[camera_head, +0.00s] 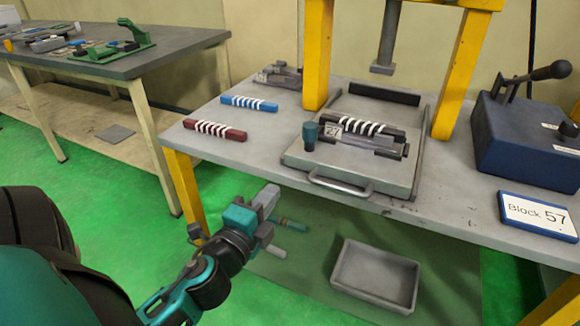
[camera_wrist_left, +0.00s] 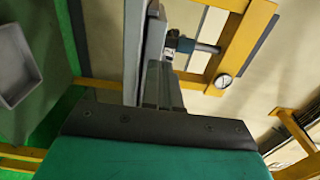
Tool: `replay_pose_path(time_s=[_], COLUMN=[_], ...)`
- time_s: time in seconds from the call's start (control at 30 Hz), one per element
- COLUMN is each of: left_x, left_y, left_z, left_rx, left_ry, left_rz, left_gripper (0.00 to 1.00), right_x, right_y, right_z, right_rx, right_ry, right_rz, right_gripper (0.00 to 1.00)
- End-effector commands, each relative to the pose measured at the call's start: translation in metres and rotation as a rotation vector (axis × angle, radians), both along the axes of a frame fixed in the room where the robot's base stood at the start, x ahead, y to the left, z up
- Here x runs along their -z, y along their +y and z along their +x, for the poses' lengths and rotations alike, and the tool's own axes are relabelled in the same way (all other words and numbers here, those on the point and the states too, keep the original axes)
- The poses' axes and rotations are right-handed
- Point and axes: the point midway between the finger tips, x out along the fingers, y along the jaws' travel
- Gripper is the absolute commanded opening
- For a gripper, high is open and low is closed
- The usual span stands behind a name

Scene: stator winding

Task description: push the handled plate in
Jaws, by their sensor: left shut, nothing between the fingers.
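The handled plate (camera_head: 294,156) is a light grey slab on the workbench below the yellow press, with a bar handle (camera_head: 341,186) along its front edge. It carries a grey fixture with a white-striped dark block marked 27 (camera_head: 360,132) and a teal knob (camera_head: 307,136). The plate's front edge lies close to the bench's front edge. My left gripper (camera_head: 268,199) is in front of the bench, left of the handle and apart from it. Its fingers (camera_wrist_left: 162,85) are shut and empty in the left wrist view. My right gripper does not show.
The press's yellow posts (camera_head: 317,55) flank the rails behind the plate, under a grey ram (camera_head: 384,67). Red (camera_head: 215,130) and blue (camera_head: 249,103) striped blocks lie left. A blue lever box (camera_head: 525,140) and a Block 57 sign (camera_head: 538,215) stand right. A grey tray (camera_head: 375,274) lies below.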

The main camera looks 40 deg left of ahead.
Motion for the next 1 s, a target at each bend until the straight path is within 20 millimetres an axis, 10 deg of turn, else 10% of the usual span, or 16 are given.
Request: replay_pose_path(time_s=[0.5, 1.0], left_x=[0.0, 0.001], left_y=[0.02, 0.023], left_z=[0.084, 0.096], left_rx=[0.0, 0.0], left_ry=[0.0, 0.002], left_rz=[0.0, -0.003], left_gripper=[0.0, 0.0], right_x=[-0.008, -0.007], right_y=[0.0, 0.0], right_z=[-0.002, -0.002], right_rx=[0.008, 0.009], right_ry=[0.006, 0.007], right_rz=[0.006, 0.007], right_gripper=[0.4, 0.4])
